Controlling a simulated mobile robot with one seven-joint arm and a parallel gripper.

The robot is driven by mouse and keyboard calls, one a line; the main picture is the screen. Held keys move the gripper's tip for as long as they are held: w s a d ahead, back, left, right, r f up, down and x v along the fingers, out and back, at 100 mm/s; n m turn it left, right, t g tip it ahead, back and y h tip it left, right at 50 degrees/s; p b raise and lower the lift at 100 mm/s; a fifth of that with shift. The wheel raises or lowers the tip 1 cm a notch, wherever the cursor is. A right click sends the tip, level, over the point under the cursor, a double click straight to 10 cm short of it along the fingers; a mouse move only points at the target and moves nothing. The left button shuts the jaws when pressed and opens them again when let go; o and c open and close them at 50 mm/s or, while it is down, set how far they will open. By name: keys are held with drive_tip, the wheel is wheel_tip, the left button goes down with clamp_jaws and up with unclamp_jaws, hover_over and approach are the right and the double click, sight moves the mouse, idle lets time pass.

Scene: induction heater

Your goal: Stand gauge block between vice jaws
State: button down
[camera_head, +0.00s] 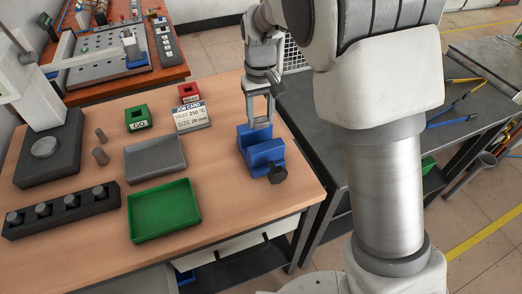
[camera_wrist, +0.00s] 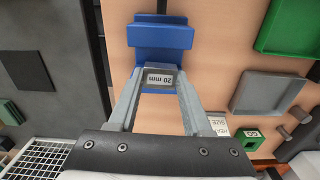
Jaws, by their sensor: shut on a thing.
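The blue vice (camera_head: 262,155) stands near the right edge of the wooden table; it also shows at the top of the wrist view (camera_wrist: 160,37). My gripper (camera_head: 260,124) is above the vice, fingers pointing down. In the wrist view my gripper (camera_wrist: 158,82) is shut on the gauge block (camera_wrist: 160,79), a small grey block marked "20 mm". The block lies over the vice in that view, at its near part. I cannot tell whether the block touches the vice or how deep it is between the jaws.
A job card (camera_head: 190,115), a red box (camera_head: 188,92) and a green GO box (camera_head: 138,118) stand left of the vice. A grey tray (camera_head: 155,158) and a green tray (camera_head: 164,210) lie further left. A dark rack (camera_head: 62,211) holds several grey cylinders.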

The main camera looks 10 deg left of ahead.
wheel_tip(320, 180, down, 10)
drive_tip(key=shift+b, duration=0.45)
drive_tip(key=shift+f, duration=0.15)
drive_tip(key=shift+c, duration=1.7)
unclamp_jaws()
drive_tip(key=shift+d, duration=0.1)
